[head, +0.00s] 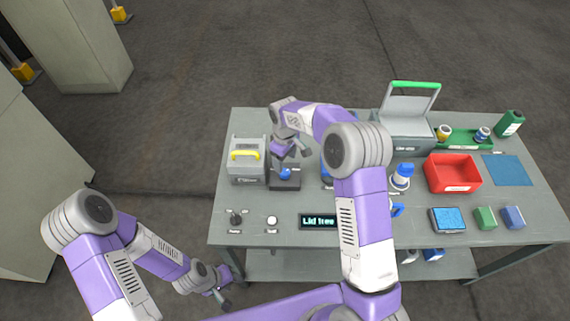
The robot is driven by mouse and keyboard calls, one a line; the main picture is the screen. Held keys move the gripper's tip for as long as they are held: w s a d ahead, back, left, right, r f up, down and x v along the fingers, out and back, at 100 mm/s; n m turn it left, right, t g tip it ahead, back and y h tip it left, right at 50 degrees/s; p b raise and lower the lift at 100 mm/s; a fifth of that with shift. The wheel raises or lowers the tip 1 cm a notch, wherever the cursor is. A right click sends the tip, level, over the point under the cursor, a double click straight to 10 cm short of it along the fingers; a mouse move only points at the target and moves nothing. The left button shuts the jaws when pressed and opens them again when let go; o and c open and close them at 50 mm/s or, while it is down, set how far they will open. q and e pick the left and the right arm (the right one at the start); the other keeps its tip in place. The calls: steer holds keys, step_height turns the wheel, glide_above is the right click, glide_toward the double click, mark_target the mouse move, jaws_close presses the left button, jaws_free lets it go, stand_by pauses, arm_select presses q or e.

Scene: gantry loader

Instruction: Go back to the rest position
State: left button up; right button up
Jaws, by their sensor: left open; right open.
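My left gripper (224,294) hangs at the lower left, in front of the table's near left corner and apart from everything on the table. It is open and empty. My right gripper (291,157) is above the left part of the table, over a dark base with a blue knob (285,174). Its jaws are open; whether they touch the knob cannot be told. My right arm crosses the middle of the view and hides part of the table (262,207).
A grey box with a yellow handle (247,172) stands just left of my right gripper. An open-lidded grey case (406,130), a red bin (453,173) and a green tray (463,139) stand on the right. A display (319,222) sits at the front.

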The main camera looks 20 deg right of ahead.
steer(key=shift+r, duration=0.45)
